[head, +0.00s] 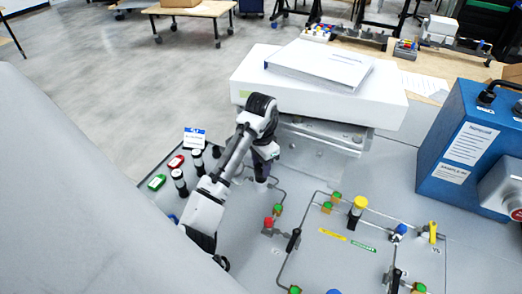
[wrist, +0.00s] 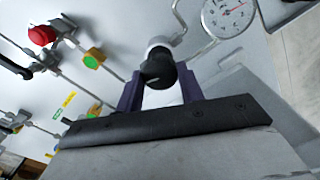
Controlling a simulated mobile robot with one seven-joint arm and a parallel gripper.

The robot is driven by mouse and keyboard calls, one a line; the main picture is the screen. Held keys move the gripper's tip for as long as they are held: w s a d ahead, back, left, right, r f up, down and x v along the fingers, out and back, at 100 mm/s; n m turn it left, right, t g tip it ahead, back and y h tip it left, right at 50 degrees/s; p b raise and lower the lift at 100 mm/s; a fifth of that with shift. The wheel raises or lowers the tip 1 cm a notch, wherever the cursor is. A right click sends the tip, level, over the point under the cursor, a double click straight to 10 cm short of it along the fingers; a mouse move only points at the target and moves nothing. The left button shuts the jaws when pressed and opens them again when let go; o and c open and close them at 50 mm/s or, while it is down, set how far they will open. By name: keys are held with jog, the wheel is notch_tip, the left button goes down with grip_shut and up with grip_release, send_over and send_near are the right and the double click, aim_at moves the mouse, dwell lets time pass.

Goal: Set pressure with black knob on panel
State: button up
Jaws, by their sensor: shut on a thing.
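The black knob (wrist: 158,69) sits on the panel in the wrist view, in front of a pale fitting joined to a pipe. My gripper (wrist: 160,84) has its two purple fingers on either side of this knob and is shut on it. A round dial gauge (wrist: 227,15) is beside the knob at upper right; its reading is too small to tell. In the head view my gripper (head: 262,172) is low over the grey panel (head: 330,268), just in front of a white box, and the knob is hidden by the gripper.
A white box (head: 250,82) with a flat case on top stands behind my gripper. A blue box (head: 472,140) stands at right. Pipes with coloured valves, including a yellow knob (head: 360,203) and a red knob (wrist: 41,35), spread across the panel.

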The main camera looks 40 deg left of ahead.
aim_at(261, 167)
jog(key=m, duration=0.6)
jog(key=shift+m, duration=0.3)
jog(key=m, duration=0.6)
jog(key=shift+m, duration=0.3)
jog(key=o, duration=1)
jog(key=shift+r, duration=0.1)
notch_tip(261, 167, up, 14)
jog(key=shift+f+b, duration=0.15)
jog(key=shift+b, duration=0.55)
